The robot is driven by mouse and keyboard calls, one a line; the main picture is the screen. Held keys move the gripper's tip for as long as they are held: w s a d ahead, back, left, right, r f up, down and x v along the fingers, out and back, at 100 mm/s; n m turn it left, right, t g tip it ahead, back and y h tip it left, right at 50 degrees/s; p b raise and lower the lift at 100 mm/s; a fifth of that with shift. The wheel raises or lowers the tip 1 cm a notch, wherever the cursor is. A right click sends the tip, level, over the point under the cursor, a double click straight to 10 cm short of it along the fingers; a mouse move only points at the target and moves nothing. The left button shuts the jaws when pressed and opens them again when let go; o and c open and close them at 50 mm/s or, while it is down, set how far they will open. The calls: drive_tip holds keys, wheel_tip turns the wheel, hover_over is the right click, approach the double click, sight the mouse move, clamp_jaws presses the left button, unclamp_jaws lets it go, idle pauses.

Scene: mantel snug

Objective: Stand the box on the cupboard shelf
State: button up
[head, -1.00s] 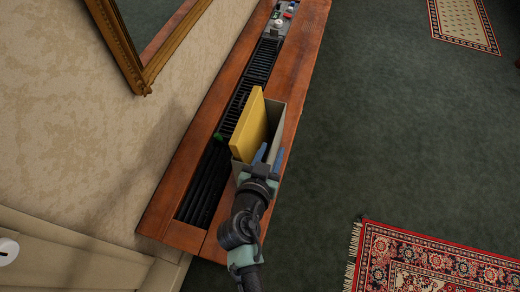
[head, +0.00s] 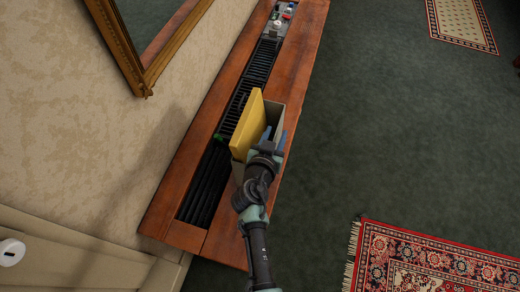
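I cannot tell whether the yellow piece is the task's box. My gripper (head: 275,136) is at the near right part of the container, to the right of the yellow piece. No cupboard shelf shows.
The wooden mantel (head: 299,70) has a dark slatted grille (head: 262,62) along its middle. A small green thing (head: 219,137) lies beside the grille. A tray with small items (head: 283,16) is at the far end. A gilt frame (head: 150,75) hangs left.

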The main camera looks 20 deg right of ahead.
clamp_jaws()
idle(1.3)
drive_tip(key=shift+r, duration=0.1)
